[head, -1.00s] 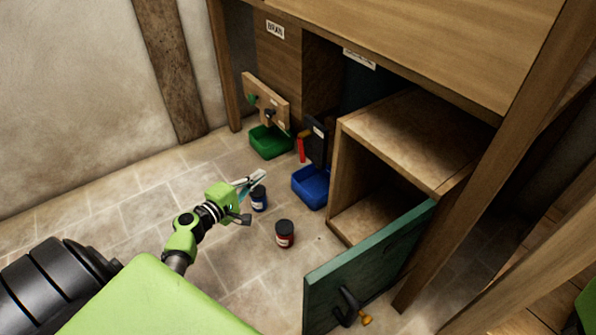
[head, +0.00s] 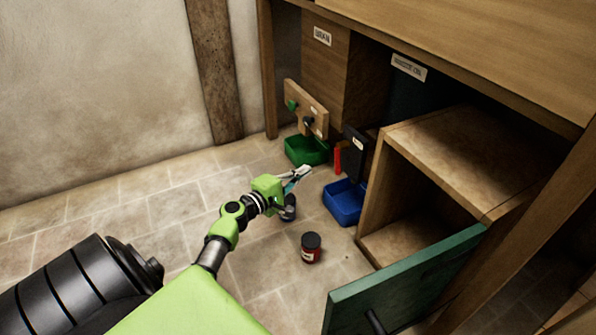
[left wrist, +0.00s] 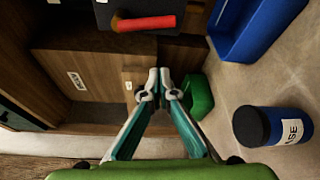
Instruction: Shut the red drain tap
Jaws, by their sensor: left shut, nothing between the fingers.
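The red drain tap (head: 338,158) is a small red lever by a dark panel (head: 355,150) low under the bench. In the head view it hangs roughly upright, above and behind the blue tub (head: 345,203). In the left wrist view the red lever (left wrist: 148,23) lies across the top, with an orange end at its left. My left gripper (head: 303,171) is shut and empty, a little to the left of and in front of the tap. Its fingertips also show in the left wrist view (left wrist: 159,84), apart from the lever. My right gripper is not in view.
A green tub (head: 306,150) stands below a wooden board (head: 305,110) with small fittings. A dark blue jar (head: 289,208) stands under my left gripper, and a red jar (head: 311,248) nearer. An open green door (head: 400,285) juts out at right. Floor at left is clear.

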